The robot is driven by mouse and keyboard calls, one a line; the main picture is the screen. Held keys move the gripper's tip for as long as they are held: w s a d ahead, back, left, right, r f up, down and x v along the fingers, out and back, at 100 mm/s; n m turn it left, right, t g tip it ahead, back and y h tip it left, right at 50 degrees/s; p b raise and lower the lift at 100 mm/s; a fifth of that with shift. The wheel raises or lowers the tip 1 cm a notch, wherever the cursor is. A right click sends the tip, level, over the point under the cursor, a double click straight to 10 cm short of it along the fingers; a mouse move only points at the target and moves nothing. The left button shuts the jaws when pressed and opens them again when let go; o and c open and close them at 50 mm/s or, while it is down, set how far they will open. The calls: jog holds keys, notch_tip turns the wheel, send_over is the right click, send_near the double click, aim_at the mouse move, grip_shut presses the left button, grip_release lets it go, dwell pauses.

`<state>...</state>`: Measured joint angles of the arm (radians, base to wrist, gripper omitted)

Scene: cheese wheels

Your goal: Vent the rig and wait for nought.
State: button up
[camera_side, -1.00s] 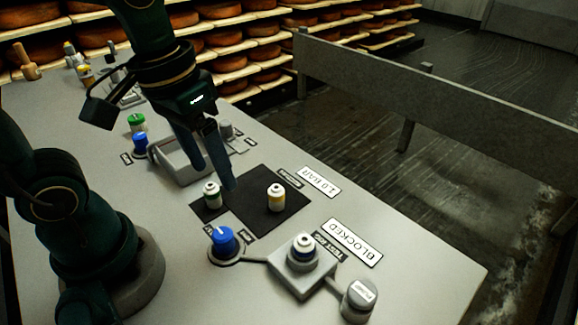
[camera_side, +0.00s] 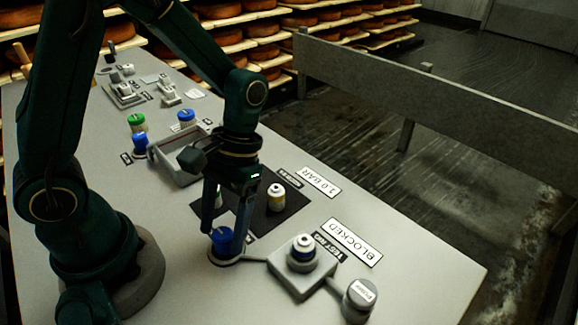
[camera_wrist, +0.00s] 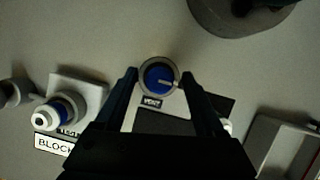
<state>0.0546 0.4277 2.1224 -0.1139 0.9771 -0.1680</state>
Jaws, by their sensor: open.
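The blue vent knob (camera_side: 222,241) sits on a round grey base at the front of the table. It also shows in the wrist view (camera_wrist: 155,74) beside a VENT label, with a pale pointer line on its top. My gripper (camera_side: 228,222) is open just above it, with the fingertips on either side of the knob in the wrist view (camera_wrist: 159,77). I cannot tell whether they touch it. The test rig block (camera_side: 289,281) holds a white fitting with a blue band (camera_side: 302,250).
A dark mat (camera_side: 258,222) behind the knob carries a yellow-banded white fitting (camera_side: 276,197) and another one mostly hidden by my gripper. Behind are a grey tray (camera_side: 177,172) and blue and green knobs.

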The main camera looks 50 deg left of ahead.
jog(key=shift+x, duration=0.8)
grip_shut()
